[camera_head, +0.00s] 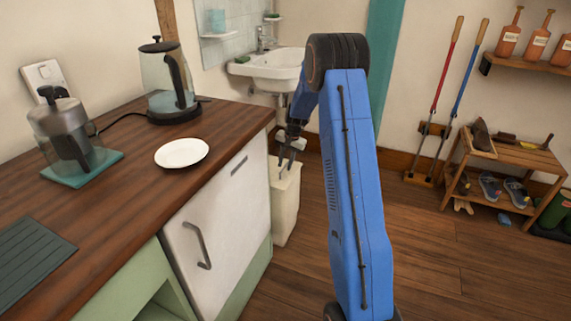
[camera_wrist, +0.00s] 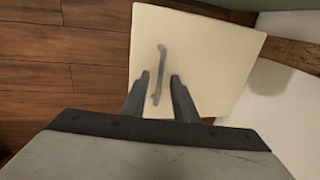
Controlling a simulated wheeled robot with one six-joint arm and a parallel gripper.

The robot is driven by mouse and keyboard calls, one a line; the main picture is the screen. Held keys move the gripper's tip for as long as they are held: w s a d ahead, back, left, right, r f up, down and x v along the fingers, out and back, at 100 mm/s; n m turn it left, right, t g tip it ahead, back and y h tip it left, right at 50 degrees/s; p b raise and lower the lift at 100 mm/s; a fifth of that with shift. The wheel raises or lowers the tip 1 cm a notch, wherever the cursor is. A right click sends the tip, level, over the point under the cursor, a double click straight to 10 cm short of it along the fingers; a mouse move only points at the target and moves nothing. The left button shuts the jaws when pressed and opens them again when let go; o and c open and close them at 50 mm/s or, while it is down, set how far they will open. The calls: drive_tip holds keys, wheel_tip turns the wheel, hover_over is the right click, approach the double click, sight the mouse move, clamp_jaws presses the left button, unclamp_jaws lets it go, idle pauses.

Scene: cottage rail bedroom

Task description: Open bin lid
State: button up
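The bin (camera_head: 285,205) is a tall cream box on the floor, at the end of the counter and below the sink. In the wrist view its pale square lid (camera_wrist: 215,55) lies flat and looks closed, with a thin grey handle (camera_wrist: 159,72) near its left part. My gripper (camera_head: 288,160) points down at the lid from above. In the wrist view the two dark fingers of my gripper (camera_wrist: 159,82) are apart, with the far end of the handle showing between and beyond them. I cannot tell whether the fingers touch the handle.
The wooden counter (camera_head: 125,225) with a white plate (camera_head: 182,153), a kettle (camera_head: 168,85) and a glass jug (camera_head: 65,130) stands left of the bin. A white sink (camera_head: 270,70) hangs behind it. Floor to the right is clear up to a shoe rack (camera_head: 510,155).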

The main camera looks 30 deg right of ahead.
clamp_jaws()
idle(1.4)
